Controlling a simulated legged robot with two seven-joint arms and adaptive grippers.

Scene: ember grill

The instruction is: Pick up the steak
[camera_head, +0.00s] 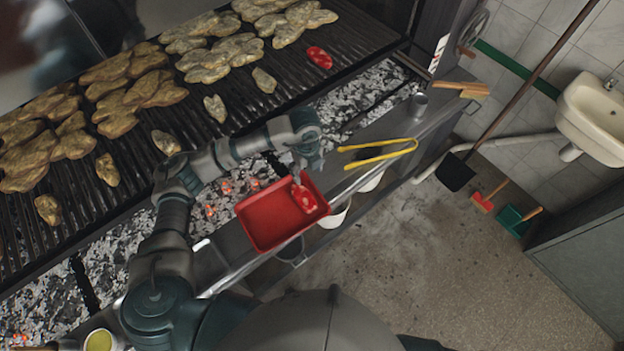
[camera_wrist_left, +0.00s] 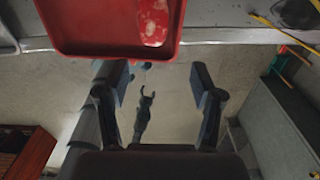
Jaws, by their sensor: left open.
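A raw red steak (camera_head: 303,197) with white fat lies in a red tray (camera_head: 262,235), toward the tray's right side. In the left wrist view the steak (camera_wrist_left: 153,22) shows at the top, in the tray (camera_wrist_left: 85,25). My left gripper (camera_head: 299,172) is at the tray's upper edge in the head view, close to the steak; its fingers are small there. In the left wrist view the left gripper (camera_wrist_left: 158,82) has its fingers wide apart with nothing between them. Another red steak (camera_head: 319,57) lies on the grill (camera_head: 255,110). My right gripper is not seen.
Several browned pieces of meat (camera_head: 125,95) cover the grill, with glowing coals (camera_head: 225,190) below its edge. Yellow tongs (camera_head: 378,152) lie right of the tray on the metal ledge. A grey cup (camera_head: 417,104) stands beyond them. The floor (camera_head: 440,250) at the right is mostly clear.

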